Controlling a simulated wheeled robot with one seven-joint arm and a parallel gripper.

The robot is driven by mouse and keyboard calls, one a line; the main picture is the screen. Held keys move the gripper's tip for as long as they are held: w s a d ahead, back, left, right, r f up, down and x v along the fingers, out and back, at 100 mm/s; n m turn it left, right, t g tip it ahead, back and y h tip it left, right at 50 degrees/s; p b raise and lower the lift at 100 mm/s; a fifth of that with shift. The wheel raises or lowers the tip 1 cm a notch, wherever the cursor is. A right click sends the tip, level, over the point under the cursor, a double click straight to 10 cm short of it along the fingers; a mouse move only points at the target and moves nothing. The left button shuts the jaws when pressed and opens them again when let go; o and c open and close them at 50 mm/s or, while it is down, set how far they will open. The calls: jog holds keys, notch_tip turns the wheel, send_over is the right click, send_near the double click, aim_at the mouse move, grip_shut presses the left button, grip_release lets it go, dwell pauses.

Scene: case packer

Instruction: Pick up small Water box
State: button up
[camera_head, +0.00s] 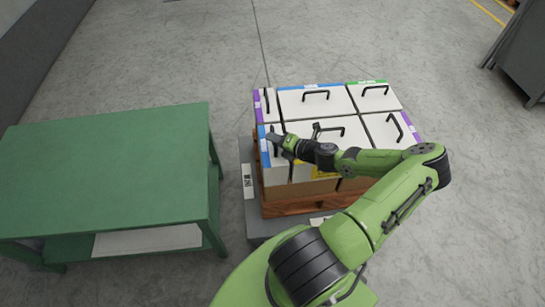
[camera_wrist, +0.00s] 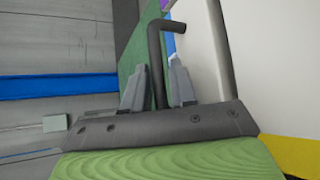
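A small white box with a blue edge strip (camera_head: 264,146) stands at the front left of the pallet stack, with an upright black handle on top. Its label is too small to read, so I cannot confirm it is the Water box. My gripper (camera_head: 279,142) is at that handle, partly hiding it. In the wrist view, the black handle (camera_wrist: 156,55) stands between the two grey fingers of my gripper (camera_wrist: 157,88). Gaps show between the handle and the fingers, so the gripper looks open around it. The white box top (camera_wrist: 205,50) lies just right of the fingers.
Other white handled boxes (camera_head: 311,103) with blue, purple and green strips crowd close behind and to the right, on a wooden pallet (camera_head: 290,207). A green table (camera_head: 110,165) stands left, its top empty. A grey cabinet (camera_head: 528,55) is at far right. Floor behind is clear.

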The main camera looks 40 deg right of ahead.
jog(key=shift+w+f, duration=0.25)
jog(key=shift+w, duration=0.15)
jog(key=shift+r, duration=0.1)
grip_shut()
dwell(1.0)
